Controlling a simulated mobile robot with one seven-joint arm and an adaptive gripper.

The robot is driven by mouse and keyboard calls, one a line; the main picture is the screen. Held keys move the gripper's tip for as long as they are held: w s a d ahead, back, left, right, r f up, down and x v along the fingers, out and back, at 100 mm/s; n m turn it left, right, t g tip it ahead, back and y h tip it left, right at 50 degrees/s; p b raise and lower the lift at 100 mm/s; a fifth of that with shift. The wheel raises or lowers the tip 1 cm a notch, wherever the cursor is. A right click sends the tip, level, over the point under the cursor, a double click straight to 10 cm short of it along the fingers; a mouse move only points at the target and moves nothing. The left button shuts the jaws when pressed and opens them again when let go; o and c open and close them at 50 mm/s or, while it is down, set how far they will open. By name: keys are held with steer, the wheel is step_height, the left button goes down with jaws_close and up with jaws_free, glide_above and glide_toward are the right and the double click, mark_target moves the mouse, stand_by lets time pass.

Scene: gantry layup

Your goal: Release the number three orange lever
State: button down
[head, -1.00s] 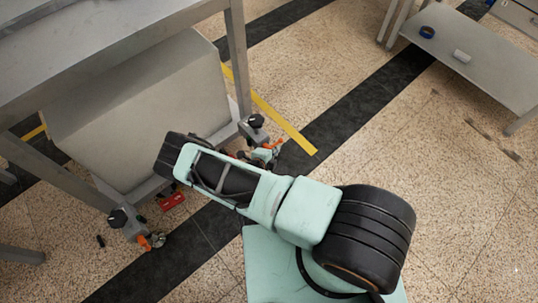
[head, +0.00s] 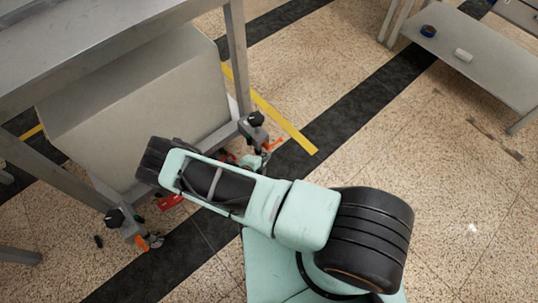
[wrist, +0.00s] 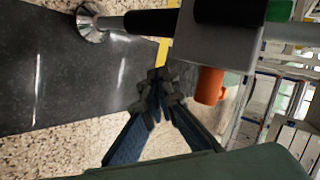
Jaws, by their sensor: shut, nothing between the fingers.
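My gripper (wrist: 158,92) is shut and empty in the wrist view, its fingertips together. An orange lever (wrist: 210,86) juts from a grey block (wrist: 222,42) just right of the fingertips, apart from them in the picture. In the head view, one orange lever (head: 143,243) is on the near left caster of the grey cart frame, and another (head: 273,145) is on the right caster. No number shows on either, and I cannot tell which one the wrist view shows.
A grey metal table (head: 110,45) stands over a large pale box (head: 135,115). A red part (head: 170,202) lies low between the casters. A low shelf (head: 470,65) stands at the upper right. The speckled floor (head: 400,150) between is clear.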

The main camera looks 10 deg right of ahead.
steer(key=shift+s+a+f, duration=0.1)
steer(key=shift+s+a, duration=0.25)
steer(key=shift+a, duration=0.2)
steer(key=shift+s+a, duration=0.35)
steer(key=shift+a, duration=0.2)
steer(key=s+a, duration=0.2)
steer(key=a, duration=0.2)
steer(key=shift+s+f, duration=0.15)
steer(key=shift+s, duration=0.25)
